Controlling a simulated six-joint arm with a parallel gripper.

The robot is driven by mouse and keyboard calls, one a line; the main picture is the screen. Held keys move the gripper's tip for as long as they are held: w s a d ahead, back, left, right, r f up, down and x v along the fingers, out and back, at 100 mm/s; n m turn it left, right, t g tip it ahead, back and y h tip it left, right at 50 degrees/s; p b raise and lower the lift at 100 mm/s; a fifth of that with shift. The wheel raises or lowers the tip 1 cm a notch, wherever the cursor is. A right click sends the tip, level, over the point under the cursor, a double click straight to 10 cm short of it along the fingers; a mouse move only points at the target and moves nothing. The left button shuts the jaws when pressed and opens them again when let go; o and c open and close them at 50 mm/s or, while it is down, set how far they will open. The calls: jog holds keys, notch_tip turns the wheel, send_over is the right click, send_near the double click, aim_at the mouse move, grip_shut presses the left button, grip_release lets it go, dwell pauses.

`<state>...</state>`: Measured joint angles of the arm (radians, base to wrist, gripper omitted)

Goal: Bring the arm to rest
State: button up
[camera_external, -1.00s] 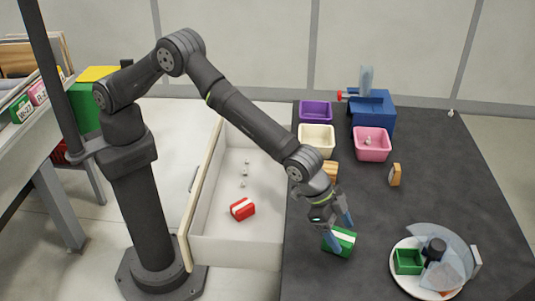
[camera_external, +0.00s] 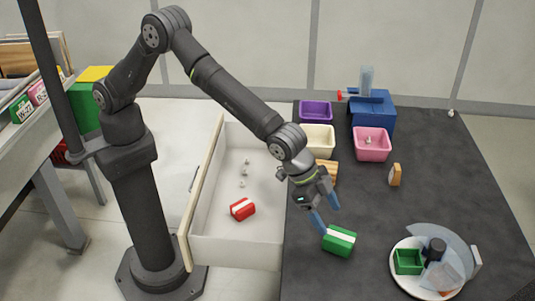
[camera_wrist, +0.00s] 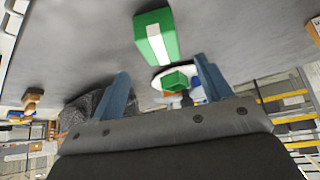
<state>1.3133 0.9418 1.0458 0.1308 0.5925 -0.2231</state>
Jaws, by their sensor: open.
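My gripper (camera_external: 326,208) is open and empty above the dark table, near its left edge. Its two blue fingers stand apart, and they also show in the wrist view (camera_wrist: 163,92). A green box with a white stripe (camera_external: 339,240) lies on the table just below and right of the fingertips, apart from them. The box also shows in the wrist view (camera_wrist: 155,36), beyond the fingers with clear space between.
An open drawer (camera_external: 235,248) left of the table holds a red box (camera_external: 242,208) and several small pale pieces. Purple (camera_external: 315,111), cream (camera_external: 318,139) and pink (camera_external: 371,145) bins and a blue machine (camera_external: 374,115) stand at the back. A round plate (camera_external: 408,283) holds a green bin (camera_external: 408,261).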

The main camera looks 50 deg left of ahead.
aim_at(333, 228)
jog(key=w+v, duration=0.1)
jog(key=v, duration=0.3)
jog(key=x, duration=0.8)
jog(key=s+x, duration=0.1)
jog(key=x, duration=0.3)
jog(key=shift+f, duration=0.15)
jog(key=r, duration=0.4)
jog(key=shift+s+r, duration=0.3)
jog(key=shift+r, duration=0.1)
jog(key=s+a+r, duration=0.3)
jog(key=s+r, duration=0.4)
jog(key=s, duration=0.4)
notch_tip(333, 228, up, 5)
jog(key=w+a+n, duration=0.1)
jog(key=w+a, duration=0.5)
jog(key=w, duration=0.3)
jog(key=w+a+n+t+y, duration=0.1)
jog(key=w+a, duration=0.6)
jog(key=w, duration=0.3)
jog(key=w+a+n, duration=0.2)
jog(key=w+a, duration=0.4)
jog(key=w, duration=0.3)
jog(key=shift+a+r+t, duration=0.3)
jog(key=shift+r+t, duration=0.1)
jog(key=shift+w, duration=0.15)
